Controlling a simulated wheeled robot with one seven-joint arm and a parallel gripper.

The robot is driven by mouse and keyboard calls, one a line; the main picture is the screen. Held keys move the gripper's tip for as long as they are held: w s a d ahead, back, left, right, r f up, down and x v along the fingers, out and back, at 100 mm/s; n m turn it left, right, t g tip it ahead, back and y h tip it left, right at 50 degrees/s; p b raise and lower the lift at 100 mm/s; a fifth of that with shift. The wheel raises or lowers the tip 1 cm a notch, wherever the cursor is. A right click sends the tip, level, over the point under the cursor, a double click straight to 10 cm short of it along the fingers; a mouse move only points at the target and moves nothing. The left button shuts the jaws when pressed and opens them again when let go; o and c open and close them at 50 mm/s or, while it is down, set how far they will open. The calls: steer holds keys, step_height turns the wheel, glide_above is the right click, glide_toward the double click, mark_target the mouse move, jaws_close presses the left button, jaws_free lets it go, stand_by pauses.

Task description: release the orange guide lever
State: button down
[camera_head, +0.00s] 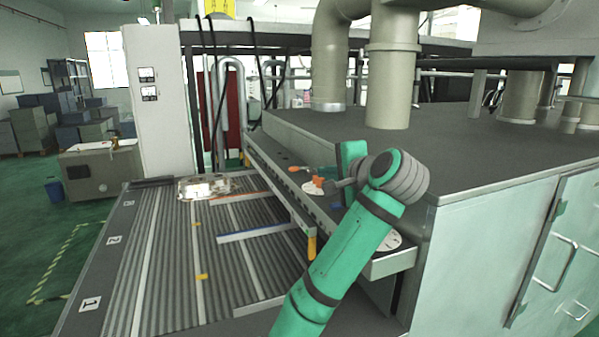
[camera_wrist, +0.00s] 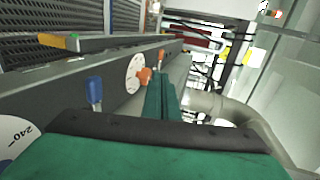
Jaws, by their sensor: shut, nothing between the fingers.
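An orange lever (camera_head: 318,181) sits on a round white dial (camera_head: 311,188) on the grey rail along the machine's side. In the wrist view the orange lever (camera_wrist: 145,75) shows beside its white dial (camera_wrist: 134,74). A second, smaller orange piece (camera_head: 293,169) lies farther along the rail; I cannot tell which one is the guide lever. My gripper (camera_head: 334,186) is shut and empty, close to the right of the nearer orange lever. My own green arm hides part of the rail, and I cannot tell whether the fingertips touch the lever.
A blue lever (camera_wrist: 94,90) stands on the rail, nearer than the dial. A bar with a yellow-orange end (camera_wrist: 55,41) lies beside the rail. The ribbed bed (camera_head: 175,250) carries a shiny casting (camera_head: 207,187) at its far end. The machine housing (camera_head: 480,155) rises on the right.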

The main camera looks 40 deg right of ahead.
mark_target(294, 170)
steer(key=x, duration=1.8)
steer(key=shift+w+d+f, duration=0.15)
steer(key=shift+d, duration=0.05)
steer(key=shift+w+a, duration=0.1)
steer(key=shift+a, duration=0.05)
